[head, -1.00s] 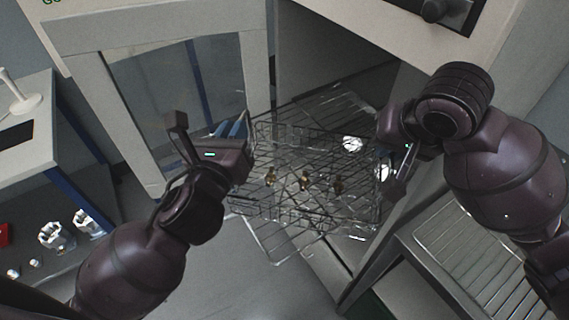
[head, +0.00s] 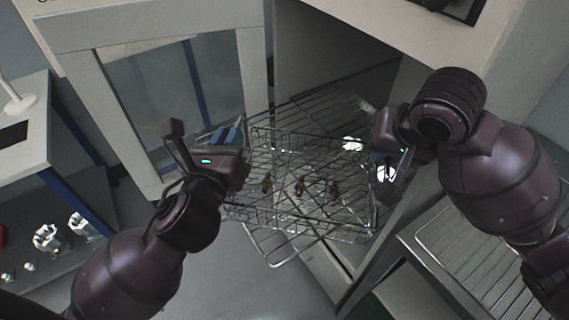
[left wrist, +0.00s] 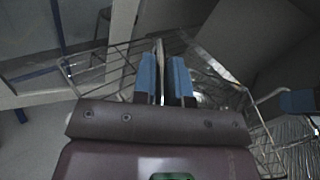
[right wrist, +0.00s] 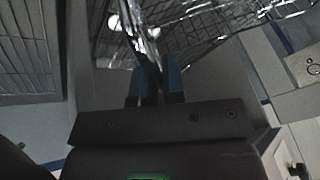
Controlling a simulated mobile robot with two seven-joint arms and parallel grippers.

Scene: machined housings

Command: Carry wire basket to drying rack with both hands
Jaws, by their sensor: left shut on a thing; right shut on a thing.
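The wire basket (head: 300,225) hangs between my two grippers in the middle of the head view and looks roughly level. Several small brass-coloured parts (head: 299,186) lie in it. My left gripper (head: 236,138) is shut on its left side; its blue fingers pinch the wire in the left wrist view (left wrist: 166,65). My right gripper (head: 388,182) is shut on its right side, and the wire runs between the fingers in the right wrist view (right wrist: 155,80). A wire rack (head: 480,270) lies at the lower right. I cannot tell whether this is the drying rack.
An open cabinet (head: 335,60) stands behind the basket, its windowed door (head: 165,100) swung left. A wire shelf (head: 270,262) shows behind and below the basket; any contact is unclear. A bench (head: 35,125) with metal housings (head: 48,238) below stands left. Floor is clear in front.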

